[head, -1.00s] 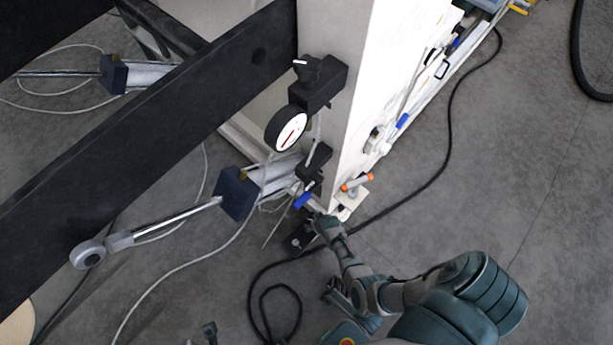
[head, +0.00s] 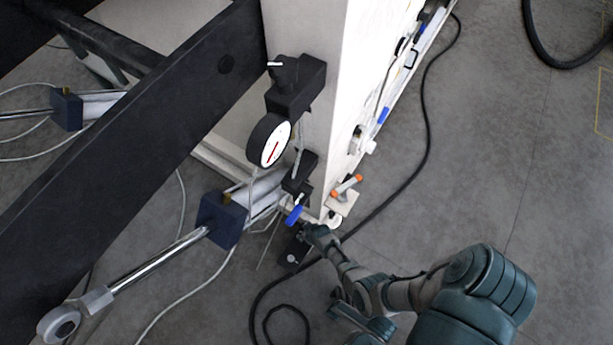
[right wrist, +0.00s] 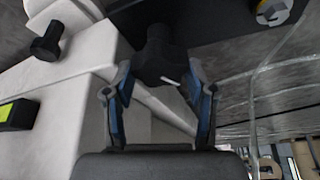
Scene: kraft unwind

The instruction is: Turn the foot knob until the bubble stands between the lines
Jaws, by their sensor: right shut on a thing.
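In the right wrist view, a black lobed knob (right wrist: 160,58) with a short white mark sits at the top centre, below a dark beam. My right gripper (right wrist: 160,88) has its blue-padded fingers on either side of this knob and is shut on it. In the head view my right gripper (head: 318,234) is low at the foot of the white column and hides the knob there. A black block with a yellow-green window (right wrist: 17,114), perhaps the level, is at the left edge of the wrist view; I cannot make out a bubble or lines. My left gripper is out of view.
The white column (head: 318,110) carries a dial gauge (head: 270,140) and a black knob block. An orange-handled clamp (head: 346,186) and a blue-handled valve (head: 294,214) are close to my right gripper. A black cable (head: 425,140) crosses the floor.

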